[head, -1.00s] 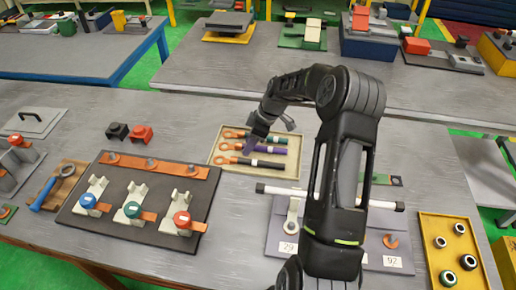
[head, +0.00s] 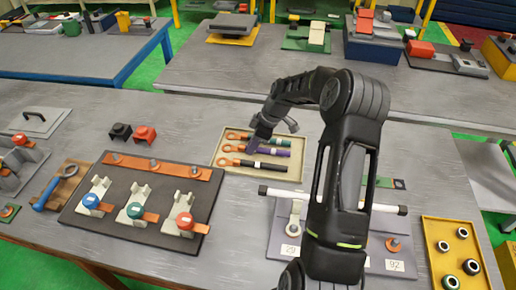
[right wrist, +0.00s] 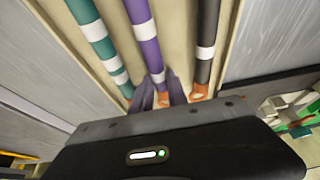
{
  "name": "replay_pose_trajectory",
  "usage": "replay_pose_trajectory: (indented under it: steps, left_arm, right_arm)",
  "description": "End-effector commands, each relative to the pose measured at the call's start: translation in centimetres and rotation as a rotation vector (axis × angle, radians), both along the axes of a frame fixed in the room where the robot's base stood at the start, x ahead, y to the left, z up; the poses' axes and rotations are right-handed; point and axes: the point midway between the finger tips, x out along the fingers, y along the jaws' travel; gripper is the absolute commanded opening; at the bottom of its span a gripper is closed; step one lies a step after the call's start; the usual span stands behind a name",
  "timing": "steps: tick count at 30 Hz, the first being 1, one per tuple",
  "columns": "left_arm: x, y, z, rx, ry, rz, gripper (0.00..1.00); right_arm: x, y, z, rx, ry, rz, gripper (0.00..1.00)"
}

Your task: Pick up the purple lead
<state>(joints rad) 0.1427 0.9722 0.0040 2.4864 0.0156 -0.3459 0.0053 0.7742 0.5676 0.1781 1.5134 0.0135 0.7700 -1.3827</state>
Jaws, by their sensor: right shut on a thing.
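The purple lead (head: 274,153) lies in the middle of a beige tray (head: 226,168), with its orange lug (head: 228,148) at the left end. A teal lead (head: 275,141) lies behind it and a black lead (head: 270,166) in front. My right gripper (head: 253,147) is down at the purple lead, near its lug end. In the right wrist view its fingers (right wrist: 158,94) are shut on the purple lead (right wrist: 147,40), between the teal lead (right wrist: 100,45) and the black lead (right wrist: 206,45). I cannot tell any lift off the tray. My left gripper is not in view.
A dark board (head: 140,222) with several pale posts stands left of the tray. A fixture with a white bar (head: 277,192) stands in front, partly hidden by my right arm. A yellow tray (head: 440,235) of rings is at right. Bare table lies behind the tray.

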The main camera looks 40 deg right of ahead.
Motion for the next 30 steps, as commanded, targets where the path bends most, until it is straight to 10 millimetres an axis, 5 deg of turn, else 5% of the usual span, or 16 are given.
replay_pose_trajectory:
  steps: [5, 19, 30]
  left_arm:
    - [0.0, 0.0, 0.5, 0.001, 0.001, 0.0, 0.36]
    - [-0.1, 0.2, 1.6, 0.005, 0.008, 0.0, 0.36]
    - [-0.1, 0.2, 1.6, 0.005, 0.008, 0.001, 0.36]
  right_arm:
    - [0.1, 0.0, 1.1, -0.002, -0.003, 0.0, 0.0]
    - [0.1, 0.0, 9.1, -0.003, -0.004, 0.0, 0.0]
    - [0.0, 0.0, 10.1, -0.001, -0.001, 0.0, 0.0]
